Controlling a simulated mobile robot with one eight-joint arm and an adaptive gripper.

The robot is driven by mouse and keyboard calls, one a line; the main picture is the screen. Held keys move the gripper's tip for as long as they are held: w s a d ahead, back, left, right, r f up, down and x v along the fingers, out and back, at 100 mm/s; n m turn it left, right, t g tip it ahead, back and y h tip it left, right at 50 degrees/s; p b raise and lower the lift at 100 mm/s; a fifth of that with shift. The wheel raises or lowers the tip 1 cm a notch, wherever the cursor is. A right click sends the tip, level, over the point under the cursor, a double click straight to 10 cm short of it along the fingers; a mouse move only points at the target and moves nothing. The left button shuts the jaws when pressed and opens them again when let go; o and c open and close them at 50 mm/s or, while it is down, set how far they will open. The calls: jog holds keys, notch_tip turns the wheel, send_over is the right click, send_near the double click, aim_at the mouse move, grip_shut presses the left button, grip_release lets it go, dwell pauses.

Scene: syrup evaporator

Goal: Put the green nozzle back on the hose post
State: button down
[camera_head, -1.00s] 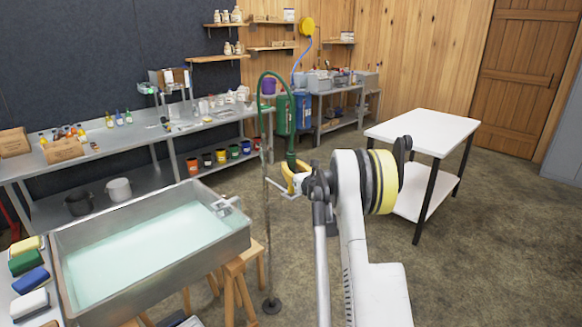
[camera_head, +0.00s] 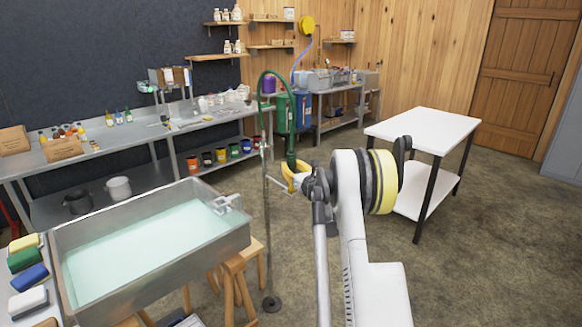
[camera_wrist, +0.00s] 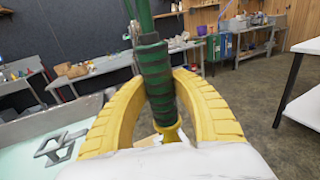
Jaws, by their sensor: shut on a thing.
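The green nozzle (camera_wrist: 153,75) stands upright between the yellow fingers of my gripper (camera_wrist: 157,105) in the wrist view, and the fingers are shut on its ribbed body. In the head view the nozzle (camera_head: 291,160) hangs from the green hose, which arches over from the post. My gripper (camera_head: 291,180) is just right of the hose post (camera_head: 267,215), a thin upright rod on a round dark foot. The nozzle is apart from the post in the picture; its lower end is partly hidden by my gripper.
A steel pan (camera_head: 150,245) of pale liquid stands at the left, close to the post, with a wooden stool (camera_head: 240,275) below its corner. A white table (camera_head: 430,130) stands at the right. Open floor lies between the post and this table.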

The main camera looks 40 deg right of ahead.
jog(key=shift+f+b, duration=0.3)
jog(key=shift+f, duration=0.05)
dwell(0.3)
jog(key=shift+f, duration=0.3)
jog(key=shift+f+b, duration=0.15)
jog(key=shift+b, duration=0.25)
jog(key=shift+f+b, duration=0.3)
jog(key=shift+f, duration=0.05)
jog(key=shift+f, duration=0.1)
dwell(0.4)
jog(key=shift+f+b, duration=0.4)
jog(key=shift+f, duration=0.25)
jog(key=c, duration=1)
grip_release()
